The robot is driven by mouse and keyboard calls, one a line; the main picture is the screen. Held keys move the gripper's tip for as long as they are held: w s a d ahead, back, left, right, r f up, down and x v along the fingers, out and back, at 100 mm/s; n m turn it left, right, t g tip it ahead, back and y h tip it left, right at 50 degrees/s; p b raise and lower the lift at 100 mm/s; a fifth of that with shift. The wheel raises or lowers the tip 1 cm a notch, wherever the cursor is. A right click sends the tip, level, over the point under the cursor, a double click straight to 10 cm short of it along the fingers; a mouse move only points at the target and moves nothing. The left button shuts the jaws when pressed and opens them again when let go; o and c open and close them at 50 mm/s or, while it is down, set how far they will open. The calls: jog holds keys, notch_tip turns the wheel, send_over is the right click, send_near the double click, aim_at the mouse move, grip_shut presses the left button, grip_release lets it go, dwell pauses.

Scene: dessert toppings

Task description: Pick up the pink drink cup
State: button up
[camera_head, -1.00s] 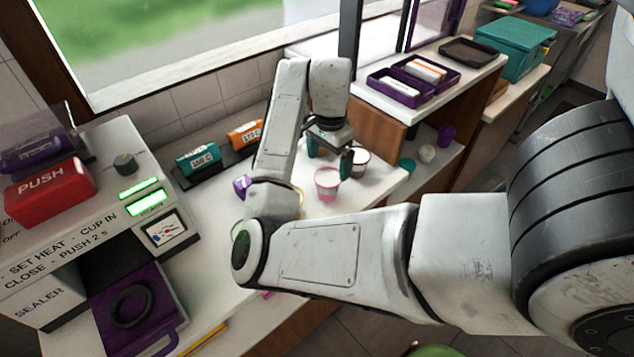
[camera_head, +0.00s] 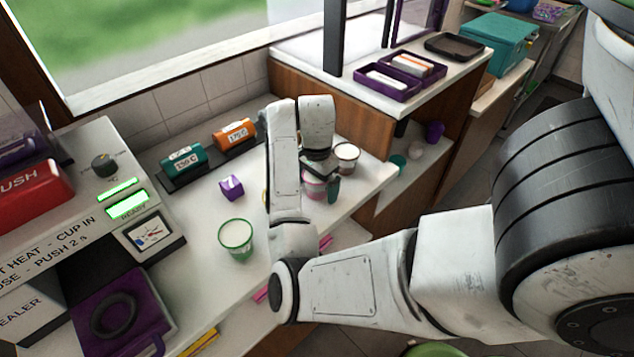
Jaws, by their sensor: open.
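The pink drink cup (camera_head: 313,191) stands on the white counter (camera_head: 205,226), partly hidden behind my gripper. My gripper (camera_head: 320,188) points down over the cup, with a dark green finger at the cup's right side. The other finger is hidden by my arm, so I cannot tell whether the fingers touch the cup. The gripper is open.
A white cup with a dark rim (camera_head: 346,157) stands close behind and right of the gripper. A green-rimmed cup (camera_head: 236,238) and a purple box (camera_head: 231,187) are to the left. Orange (camera_head: 236,134) and teal (camera_head: 184,160) rolls lie at the back. The sealer (camera_head: 95,215) is at far left.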

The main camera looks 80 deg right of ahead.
jog(key=c, duration=1.1)
jog(key=shift+r, duration=0.2)
jog(key=shift+r, duration=0.55)
jog(key=shift+w+r+p, duration=0.1)
jog(key=shift+r+p, duration=0.25)
jog(key=shift+r, duration=0.6)
jog(key=s+a+r+p, duration=0.3)
jog(key=s+r, duration=0.6)
jog(key=s, duration=0.5)
jog(key=shift+a+r+p, duration=0.3)
jog(key=shift+a, duration=0.2)
